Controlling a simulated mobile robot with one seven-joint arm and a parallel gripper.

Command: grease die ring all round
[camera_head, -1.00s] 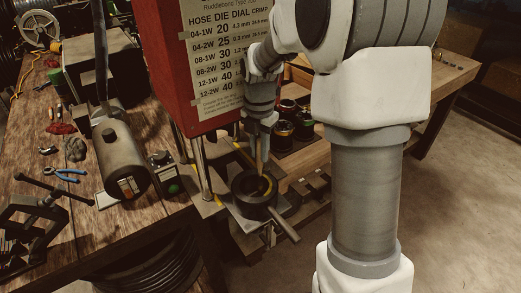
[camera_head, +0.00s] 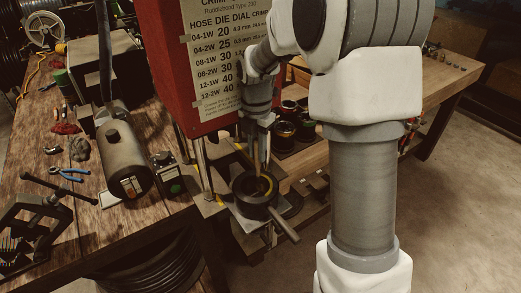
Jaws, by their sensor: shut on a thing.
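The die ring (camera_head: 243,203) is a dark round ring with a hollow middle, sitting below the red crimper (camera_head: 165,62). Yellowish grease shows on part of its inner wall; the rest of the inside is too dark to judge. My gripper (camera_head: 262,158) points down over the ring. It is shut on a thin, tan brush-like tool (camera_head: 262,177), whose lower end is inside the ring's opening. I cannot tell whether its tip touches the wall. The fingers hide the tool's upper part.
Metal posts (camera_head: 203,170) stand left of the ring, and a bar handle (camera_head: 285,226) sticks out at its front right. Dark cups (camera_head: 285,130) stand behind. A grey cylinder (camera_head: 124,160) and blue pliers (camera_head: 68,173) lie on the bench at left.

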